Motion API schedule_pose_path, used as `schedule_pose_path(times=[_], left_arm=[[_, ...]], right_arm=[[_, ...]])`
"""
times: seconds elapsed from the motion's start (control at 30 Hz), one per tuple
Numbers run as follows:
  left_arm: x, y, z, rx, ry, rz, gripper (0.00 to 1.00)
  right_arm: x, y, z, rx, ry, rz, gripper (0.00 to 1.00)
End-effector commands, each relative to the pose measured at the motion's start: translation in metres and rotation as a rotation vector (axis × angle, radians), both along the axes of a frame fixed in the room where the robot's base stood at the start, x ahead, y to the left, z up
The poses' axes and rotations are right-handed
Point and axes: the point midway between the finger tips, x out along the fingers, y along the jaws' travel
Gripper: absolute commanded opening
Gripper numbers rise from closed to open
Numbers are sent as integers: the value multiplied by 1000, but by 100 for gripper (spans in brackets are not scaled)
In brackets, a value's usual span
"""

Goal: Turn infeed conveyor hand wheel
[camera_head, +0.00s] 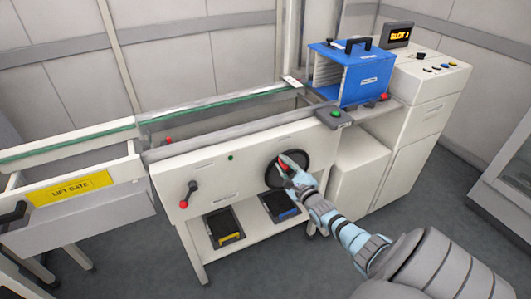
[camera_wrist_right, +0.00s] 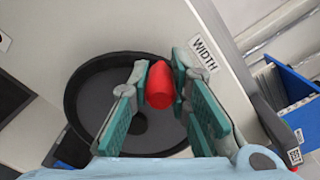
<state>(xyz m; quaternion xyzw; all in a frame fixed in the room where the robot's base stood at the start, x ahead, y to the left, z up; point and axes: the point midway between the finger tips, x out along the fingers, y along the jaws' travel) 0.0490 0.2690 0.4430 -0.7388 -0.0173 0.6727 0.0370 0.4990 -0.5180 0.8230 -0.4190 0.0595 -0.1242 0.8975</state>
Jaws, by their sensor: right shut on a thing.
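The black round hand wheel (camera_head: 269,174) sits on the front panel of the cream conveyor frame, right of centre. In the right wrist view its dark dish (camera_wrist_right: 98,88) fills the left and middle, beside a WIDTH label (camera_wrist_right: 203,52). A red knob (camera_wrist_right: 160,85) stands out from the wheel. My right gripper (camera_head: 287,165) is at the wheel. In the wrist view its teal-padded fingers (camera_wrist_right: 163,75) are on both sides of the red knob, shut on it. The wheel's lower part is partly hidden by the gripper. My left gripper is not in view.
A crank with a red knob (camera_head: 188,195) is on the same panel, to the left. Two black bins (camera_head: 223,226) are on the shelf below. A blue magazine (camera_head: 340,72) and a SLOT 3 display (camera_head: 397,35) are at right. A yellow LIFT GATE sign (camera_head: 70,188) is at left.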

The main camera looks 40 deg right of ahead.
Motion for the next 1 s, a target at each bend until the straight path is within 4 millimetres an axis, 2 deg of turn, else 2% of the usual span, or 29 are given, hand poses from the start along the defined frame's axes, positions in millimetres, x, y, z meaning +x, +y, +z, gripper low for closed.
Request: schedule_pose_path(times=[0.2, 0.5, 1.0], left_arm=[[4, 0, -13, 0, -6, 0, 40], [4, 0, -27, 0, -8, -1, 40], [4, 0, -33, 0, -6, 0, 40]], right_arm=[[-7, -19, 7, -8, -6, -4, 0], [-11, -35, 11, -9, -7, -3, 0], [-14, -44, 13, -8, -4, -5, 0]])
